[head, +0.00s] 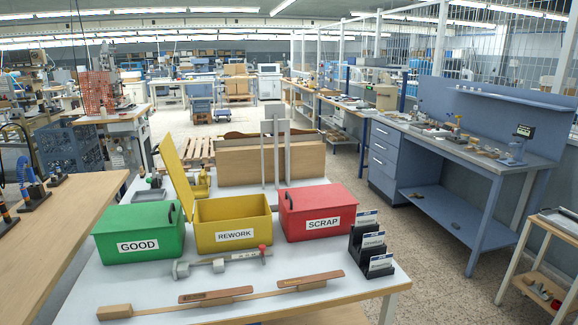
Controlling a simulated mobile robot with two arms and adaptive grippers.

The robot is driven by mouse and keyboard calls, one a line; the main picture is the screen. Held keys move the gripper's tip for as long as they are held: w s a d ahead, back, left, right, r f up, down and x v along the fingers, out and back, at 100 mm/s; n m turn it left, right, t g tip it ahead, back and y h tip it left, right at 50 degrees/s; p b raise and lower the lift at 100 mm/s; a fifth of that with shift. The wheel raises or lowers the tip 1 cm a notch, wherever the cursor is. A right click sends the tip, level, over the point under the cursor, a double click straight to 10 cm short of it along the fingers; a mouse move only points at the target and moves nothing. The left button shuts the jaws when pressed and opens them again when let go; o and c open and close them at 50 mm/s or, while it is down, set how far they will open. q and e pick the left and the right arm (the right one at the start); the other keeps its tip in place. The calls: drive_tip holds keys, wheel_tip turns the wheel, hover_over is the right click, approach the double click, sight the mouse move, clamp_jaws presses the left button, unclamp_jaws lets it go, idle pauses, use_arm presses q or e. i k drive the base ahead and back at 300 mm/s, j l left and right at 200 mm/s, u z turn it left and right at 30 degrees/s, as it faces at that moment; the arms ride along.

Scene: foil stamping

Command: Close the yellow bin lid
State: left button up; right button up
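The yellow bin (234,237) labelled REWORK stands on the pale table between the green and red bins. Its yellow lid (177,172) is open. It stands up steeply at the bin's left side and leans to the left, leaving the bin's top uncovered. The part of the bin's inside that I can see looks empty. Neither of my grippers is in the head view.
The shut green GOOD bin (138,245) is close left, the shut red SCRAP bin (318,223) close right. A metal gauge-like bar (220,263), a long wooden piece (160,310) and a black card holder (367,250) lie in front. Grey uprights (276,150) rise behind.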

sight(167, 149)
drive_tip(key=k+j, duration=0.1)
drive_tip(key=j, duration=0.35)
drive_tip(key=k+j, duration=0.15)
drive_tip(key=j, duration=0.3)
drive_tip(key=k+j, duration=0.1)
drive_tip(key=j, duration=0.4)
drive_tip(key=k+j, duration=0.15)
drive_tip(key=j, duration=0.3)
drive_tip(key=k+j, duration=0.1)
drive_tip(key=j, duration=0.35)
